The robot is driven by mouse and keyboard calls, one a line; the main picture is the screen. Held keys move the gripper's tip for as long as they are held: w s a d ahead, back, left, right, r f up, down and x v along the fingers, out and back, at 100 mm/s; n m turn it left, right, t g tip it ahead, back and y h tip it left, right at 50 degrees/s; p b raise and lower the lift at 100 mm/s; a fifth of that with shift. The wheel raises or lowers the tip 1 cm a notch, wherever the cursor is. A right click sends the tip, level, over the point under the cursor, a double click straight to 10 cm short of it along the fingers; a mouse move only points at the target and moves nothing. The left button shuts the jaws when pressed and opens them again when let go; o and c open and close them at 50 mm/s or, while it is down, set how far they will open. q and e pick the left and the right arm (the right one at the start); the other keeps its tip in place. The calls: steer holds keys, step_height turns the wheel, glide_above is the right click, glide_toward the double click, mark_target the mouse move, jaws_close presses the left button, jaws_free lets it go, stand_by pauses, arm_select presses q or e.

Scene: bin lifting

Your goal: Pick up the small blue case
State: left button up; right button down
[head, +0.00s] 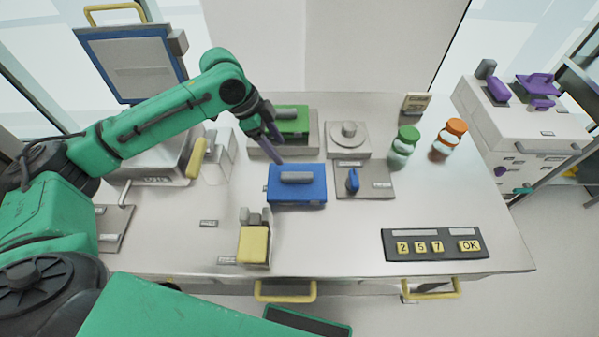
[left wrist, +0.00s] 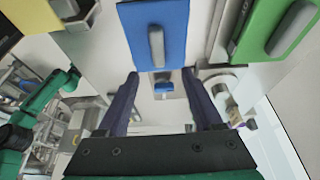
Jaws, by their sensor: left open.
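The small blue case (head: 290,196) lies on the table near its middle, with a grey handle (head: 297,177) on top. In the left wrist view the blue case (left wrist: 135,30) is at the top centre, handle facing the camera, beyond my fingertips. My left gripper (head: 272,146) is above the table, just behind and left of the case in the head view. Its jaws (left wrist: 165,80) are open and empty, apart from the case. My right gripper is not in view.
A green case (head: 290,126) stands right behind the blue one. A small blue knob (head: 352,181) on a grey plate is to the right. A yellow-topped block (head: 253,245) is in front. Bottles (head: 405,143) and a keypad (head: 433,244) stand farther right.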

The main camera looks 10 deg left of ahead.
mark_target(296, 174)
arm_select(q)
steer(key=f, duration=0.1)
steer(key=d+f, duration=0.1)
steer(key=f+p, duration=0.1)
steer(key=shift+s+d+f, duration=0.15)
steer(key=shift+s+d, duration=0.2)
steer(key=shift+s, duration=0.05)
steer(key=x, duration=0.2)
steer(key=p+x, duration=0.1)
steer(key=x, duration=0.1)
steer(key=p+x, duration=0.1)
steer(key=x, duration=0.2)
steer(key=shift+w+a, duration=0.1)
steer(key=shift+w, duration=0.3)
steer(key=shift+f, duration=0.25)
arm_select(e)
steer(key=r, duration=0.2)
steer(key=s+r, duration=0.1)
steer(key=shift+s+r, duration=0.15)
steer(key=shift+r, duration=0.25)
arm_select(q)
steer(key=shift+f, duration=0.15)
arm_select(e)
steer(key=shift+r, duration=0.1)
arm_select(q)
jaws_close()
